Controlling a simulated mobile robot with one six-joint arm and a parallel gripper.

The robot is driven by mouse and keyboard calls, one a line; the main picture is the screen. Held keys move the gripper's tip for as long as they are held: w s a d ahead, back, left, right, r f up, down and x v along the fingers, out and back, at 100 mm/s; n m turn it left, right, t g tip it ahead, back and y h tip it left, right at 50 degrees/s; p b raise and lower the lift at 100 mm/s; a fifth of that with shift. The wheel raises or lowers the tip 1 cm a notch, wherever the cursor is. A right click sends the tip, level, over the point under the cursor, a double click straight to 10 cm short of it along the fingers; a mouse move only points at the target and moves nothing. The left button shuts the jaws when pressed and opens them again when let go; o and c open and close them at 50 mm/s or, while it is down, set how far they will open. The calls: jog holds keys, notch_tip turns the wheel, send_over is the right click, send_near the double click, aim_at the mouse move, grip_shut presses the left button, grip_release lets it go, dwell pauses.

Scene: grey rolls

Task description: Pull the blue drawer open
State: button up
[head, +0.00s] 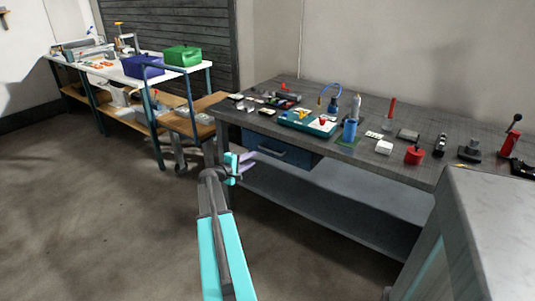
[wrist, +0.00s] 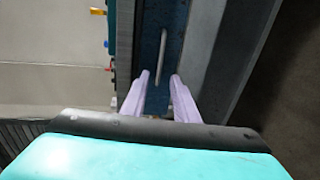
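The blue drawer (head: 283,151) sits under the top of the grey workbench, at its left end, and looks closed. Its metal handle (wrist: 163,57) shows in the wrist view as a thin bar on the blue drawer front (wrist: 176,22). My gripper (head: 246,162) is in front of the drawer's left part in the head view. In the wrist view my gripper (wrist: 159,82) has its two pale purple fingers apart, with the handle ahead of the gap between them. Nothing is between the fingers, and they look short of the handle.
The grey workbench (head: 375,163) carries a teal tray (head: 308,124), a blue cup (head: 350,130), a red container (head: 414,155) and several small items. A lower shelf (head: 330,193) lies beneath. A white-topped table (head: 105,68) with bins stands back left. The floor (head: 100,220) at left is clear.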

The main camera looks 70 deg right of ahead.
jog(key=shift+d, duration=0.15)
jog(key=x, duration=1.3)
jog(key=shift+d+p, duration=0.2)
jog(key=shift+p, duration=0.25)
grip_shut()
